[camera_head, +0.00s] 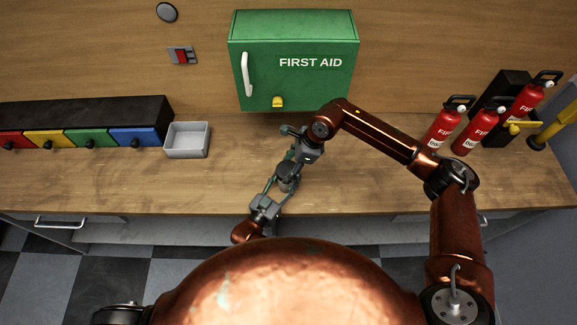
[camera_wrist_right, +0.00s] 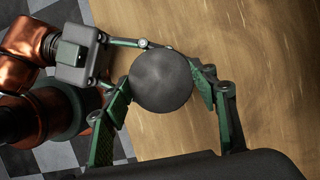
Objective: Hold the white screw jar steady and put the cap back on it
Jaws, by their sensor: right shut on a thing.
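A dark round cap (camera_wrist_right: 160,82) sits between the green finger pads of my right gripper (camera_wrist_right: 162,90), which is shut on it. In the head view the cap (camera_head: 288,168) shows as a dark disc near the counter's front. Just below it a grey, shaded body, apparently the white screw jar (camera_head: 287,184), shows; in the wrist view the cap hides it. I cannot tell whether cap and jar touch. My left gripper (camera_head: 282,183) comes from the front edge, with fingers reaching beside the jar. Its grip is too small and covered to judge.
A grey open tray (camera_head: 170,154) stands to the left, beside a row of coloured drawers (camera_head: 92,138). A green first aid cabinet (camera_head: 293,88) hangs behind. Red fire extinguishers (camera_head: 438,132) stand at the right. The wooden counter (camera_head: 235,170) is clear between tray and grippers.

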